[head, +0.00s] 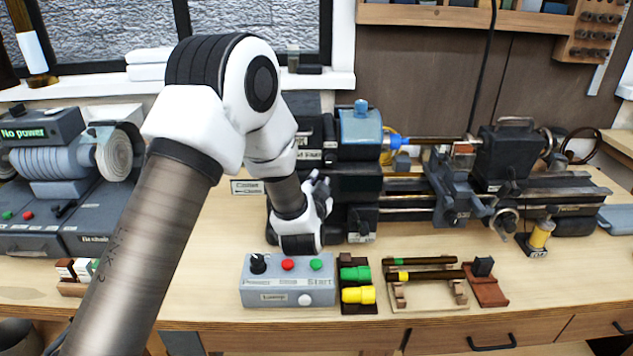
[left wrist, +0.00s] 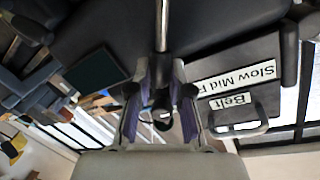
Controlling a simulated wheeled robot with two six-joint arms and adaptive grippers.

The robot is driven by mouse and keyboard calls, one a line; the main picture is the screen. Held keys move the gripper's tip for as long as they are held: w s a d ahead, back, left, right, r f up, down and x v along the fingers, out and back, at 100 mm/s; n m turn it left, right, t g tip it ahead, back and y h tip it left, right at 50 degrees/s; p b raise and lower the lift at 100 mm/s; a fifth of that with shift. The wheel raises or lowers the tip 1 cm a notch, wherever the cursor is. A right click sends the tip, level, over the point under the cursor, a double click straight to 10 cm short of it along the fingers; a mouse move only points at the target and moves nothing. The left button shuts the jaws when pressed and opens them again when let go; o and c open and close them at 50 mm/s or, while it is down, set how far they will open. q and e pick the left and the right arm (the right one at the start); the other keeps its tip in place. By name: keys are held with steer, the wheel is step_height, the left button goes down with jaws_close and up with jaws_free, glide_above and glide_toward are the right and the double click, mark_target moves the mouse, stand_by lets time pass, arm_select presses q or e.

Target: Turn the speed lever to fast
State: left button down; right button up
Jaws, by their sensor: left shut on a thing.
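My left gripper (head: 318,187) is at the front of the headstock of the small lathe (head: 360,135). In the left wrist view its two fingers (left wrist: 160,95) are closed around a thin metal lever (left wrist: 162,28) that runs in from the top edge; a dark rounded end shows between the fingertips. Beside it is a white label reading Slow, Mid and a partly hidden third word (left wrist: 238,80), upside down, with a Belt label (left wrist: 238,99) by it. In the head view my gripper and arm hide the lever. My right gripper is not in view.
A grey control box (head: 288,285) with a black knob and red and green buttons stands in front. Beside it are green and yellow plugs (head: 356,284) and a wooden rack (head: 425,290). A No power machine (head: 45,150) is at left.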

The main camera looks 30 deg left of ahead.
arm_select(q)
steer(key=c, duration=1.1)
jaws_free()
steer(key=shift+o, duration=0.2)
steer(key=shift+d, duration=0.1)
steer(key=v, duration=1.2)
steer(key=shift+w+f, duration=0.1)
